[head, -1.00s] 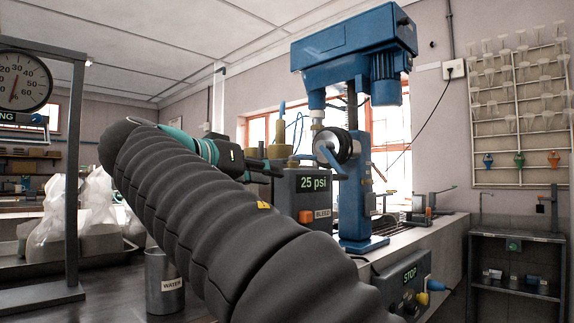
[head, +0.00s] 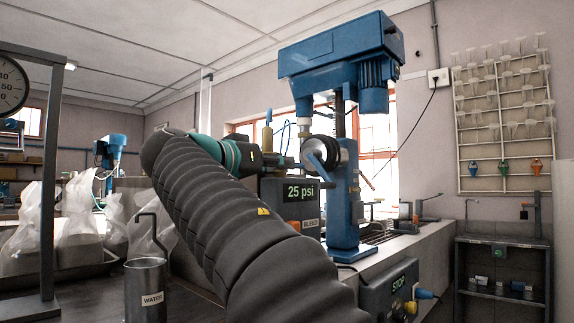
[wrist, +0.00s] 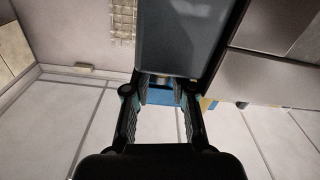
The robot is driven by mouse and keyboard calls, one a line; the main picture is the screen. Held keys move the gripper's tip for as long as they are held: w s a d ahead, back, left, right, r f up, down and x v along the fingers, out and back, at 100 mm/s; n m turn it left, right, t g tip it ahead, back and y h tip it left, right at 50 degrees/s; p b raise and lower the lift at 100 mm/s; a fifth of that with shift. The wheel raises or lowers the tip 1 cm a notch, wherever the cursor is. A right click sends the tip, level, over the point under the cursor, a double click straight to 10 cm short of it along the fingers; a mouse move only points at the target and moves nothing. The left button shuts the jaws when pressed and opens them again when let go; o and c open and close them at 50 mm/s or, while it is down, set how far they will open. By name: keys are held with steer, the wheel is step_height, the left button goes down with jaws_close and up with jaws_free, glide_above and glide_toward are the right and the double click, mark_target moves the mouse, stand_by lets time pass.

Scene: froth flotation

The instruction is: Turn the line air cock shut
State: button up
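My gripper (head: 283,162) is raised above the dark box with the 25 psi display (head: 300,191), left of the blue flotation machine's column. In the wrist view my gripper (wrist: 160,98) is open, with a gap between its two fingers. A blue part and a small metallic piece show beyond the fingertips there; I cannot tell whether they touch. A brass-coloured fitting (head: 267,138) stands upright behind my gripper. I cannot make out the line air cock for certain; my arm and gripper may hide it.
The blue flotation machine (head: 335,50) stands on the bench, with a round black wheel (head: 319,154) on its column. An orange knob (head: 295,226) marks the bleed. A STOP box (head: 392,290) is at the bench front. A WATER can (head: 146,290) and bagged trays stand left.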

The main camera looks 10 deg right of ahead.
steer(key=shift+x, duration=1.3)
steer(key=shift+c, duration=0.3)
jaws_close()
